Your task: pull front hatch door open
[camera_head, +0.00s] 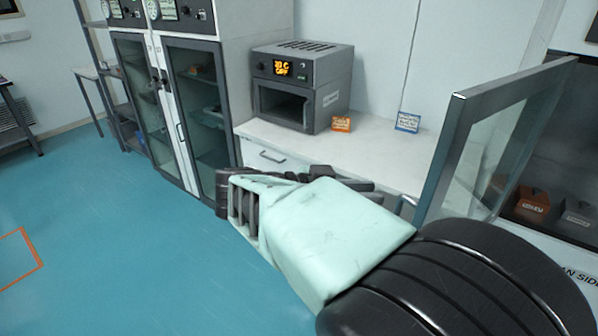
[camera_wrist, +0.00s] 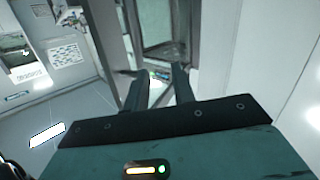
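The glass hatch door (camera_head: 446,158) with a grey metal frame is at the right of the head view. It stands swung out at an angle from a dark compartment, whose interior shows to its right. My gripper (camera_wrist: 160,84) shows in the wrist view with its two dark fingers apart and nothing visible between them. A pale frame with a darker panel (camera_wrist: 163,22) lies beyond the fingertips; I cannot tell whether it is the hatch door. In the head view my own arm covers the lower middle and hides much of the gripper, so contact with the door cannot be told.
An orange box (camera_head: 532,206) and a grey box (camera_head: 578,222) sit inside the compartment. A small oven (camera_head: 340,100) stands on the white counter (camera_head: 376,150), near an orange card (camera_head: 341,124) and a blue card (camera_head: 408,122). Glass cabinets (camera_head: 200,110) stand left.

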